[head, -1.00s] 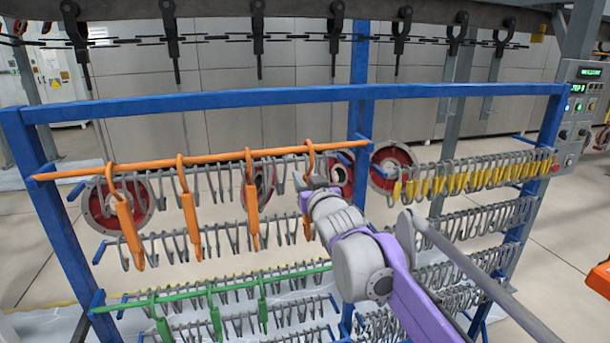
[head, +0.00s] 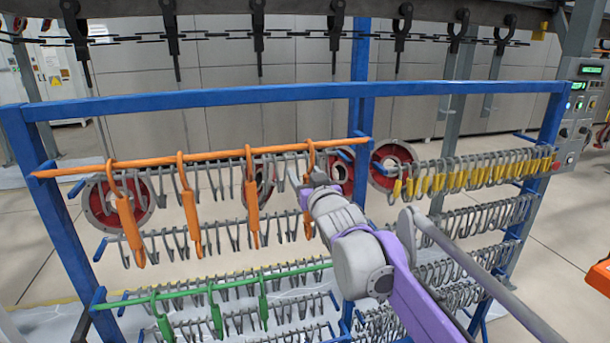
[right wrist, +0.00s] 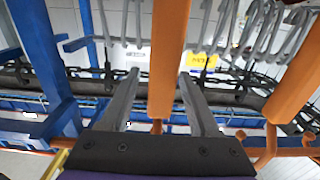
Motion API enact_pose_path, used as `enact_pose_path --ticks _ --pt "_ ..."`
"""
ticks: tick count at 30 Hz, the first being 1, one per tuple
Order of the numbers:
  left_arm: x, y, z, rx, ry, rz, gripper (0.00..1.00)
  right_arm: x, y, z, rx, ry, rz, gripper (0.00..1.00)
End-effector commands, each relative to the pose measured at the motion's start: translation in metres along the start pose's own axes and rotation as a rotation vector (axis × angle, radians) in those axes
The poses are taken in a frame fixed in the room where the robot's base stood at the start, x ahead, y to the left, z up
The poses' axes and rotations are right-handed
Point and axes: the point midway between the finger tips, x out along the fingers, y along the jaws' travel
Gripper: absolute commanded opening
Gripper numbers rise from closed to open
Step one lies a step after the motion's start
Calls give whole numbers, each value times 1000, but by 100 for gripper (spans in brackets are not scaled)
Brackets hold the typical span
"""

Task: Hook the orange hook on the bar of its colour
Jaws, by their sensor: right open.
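Several orange hooks hang from the orange bar (head: 220,153) at the left of the blue rack. The rightmost orange hook (head: 307,222) hangs near that bar's right end, its loop over the bar and its thick shank below. My right gripper (head: 312,181) is at this hook, partly hiding its middle. In the right wrist view, my right gripper (right wrist: 159,74) is open, with one finger on each side of an orange shank (right wrist: 168,50). I cannot tell whether either finger touches it. My left gripper is not in view.
A green bar (head: 235,281) with green hooks runs below, and a row of yellow-marked hooks (head: 470,175) hangs at the right. Grey hooks fill the other rows. Dark conveyor hooks (head: 400,38) hang from a chain above the blue top rail (head: 300,95). A control panel (head: 583,105) stands at right.

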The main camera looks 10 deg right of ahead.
Motion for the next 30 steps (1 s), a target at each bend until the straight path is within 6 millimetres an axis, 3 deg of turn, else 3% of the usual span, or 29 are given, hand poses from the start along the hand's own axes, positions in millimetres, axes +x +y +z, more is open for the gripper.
enact_pose_path --ticks 5,15,23,26,29,30 --pt "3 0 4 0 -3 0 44 -19 0 1 0 -1 0 62" --pt "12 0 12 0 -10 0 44 -83 0 2 0 0 0 62" --pt "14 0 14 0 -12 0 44 -107 1 4 0 -8 3 62" --pt "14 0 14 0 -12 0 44 -118 4 25 0 -63 24 62" --pt "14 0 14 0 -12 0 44 -138 11 73 2 -186 62 62" --pt "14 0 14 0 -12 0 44 -151 14 98 2 -251 77 62"
